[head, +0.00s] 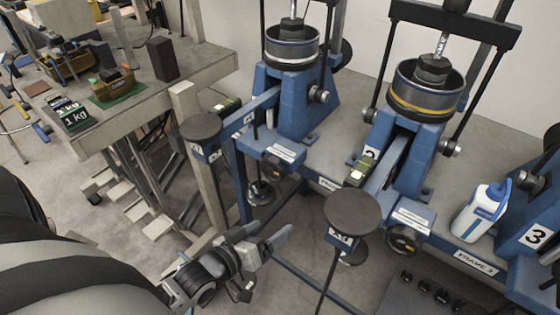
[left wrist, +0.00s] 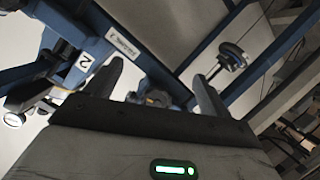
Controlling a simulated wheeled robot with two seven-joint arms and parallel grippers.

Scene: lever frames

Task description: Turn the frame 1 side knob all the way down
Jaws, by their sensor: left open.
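Frame 1 (head: 283,105) is the blue lever frame on the left in the head view. My left gripper (head: 270,234) is open and empty, low in front of the frames and well below the knob, touching nothing visible. In the left wrist view the open fingers (left wrist: 162,82) spread below blue beams and a label "2". I cannot pick out the frame 1 side knob there. My right gripper is out of view.
Frame 2 (head: 405,135) stands to the right, with a round black lever pad (head: 351,210) near my gripper. Another pad (head: 201,127) juts out from frame 1. A white bottle (head: 480,213) stands near frame 3.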

